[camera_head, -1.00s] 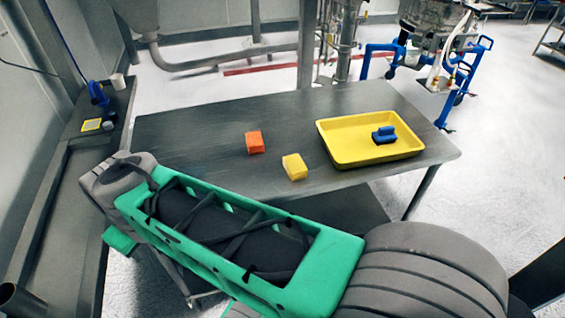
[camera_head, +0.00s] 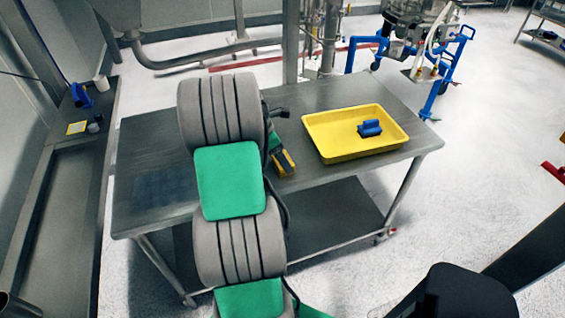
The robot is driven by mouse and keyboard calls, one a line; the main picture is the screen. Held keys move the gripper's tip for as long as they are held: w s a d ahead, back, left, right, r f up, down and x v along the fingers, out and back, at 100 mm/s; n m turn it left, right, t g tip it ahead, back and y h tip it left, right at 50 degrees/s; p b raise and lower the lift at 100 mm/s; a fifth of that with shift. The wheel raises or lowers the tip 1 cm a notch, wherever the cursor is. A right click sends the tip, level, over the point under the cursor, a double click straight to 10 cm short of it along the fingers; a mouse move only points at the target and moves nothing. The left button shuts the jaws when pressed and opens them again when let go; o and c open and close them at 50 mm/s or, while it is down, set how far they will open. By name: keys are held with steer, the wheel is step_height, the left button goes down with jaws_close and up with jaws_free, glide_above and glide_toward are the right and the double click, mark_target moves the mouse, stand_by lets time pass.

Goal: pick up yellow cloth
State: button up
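The yellow cloth (camera_head: 289,167) is a small yellow block-like piece on the metal table, left of the yellow tray. Only part of it shows, beside and below dark parts at the end of my arm. My gripper (camera_head: 282,160) is at the cloth, mostly hidden behind my grey and green arm. The fingers are too small and covered to tell whether they are open or shut, or whether they touch the cloth.
The metal table (camera_head: 150,150) has clear room at its left. The yellow tray (camera_head: 330,150) holds a blue object (camera_head: 369,128). A side bench (camera_head: 75,160) at left carries small items. Blue-framed equipment (camera_head: 440,90) stands behind.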

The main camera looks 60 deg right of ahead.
steer(key=x, duration=0.3)
steer(key=c, duration=1.4)
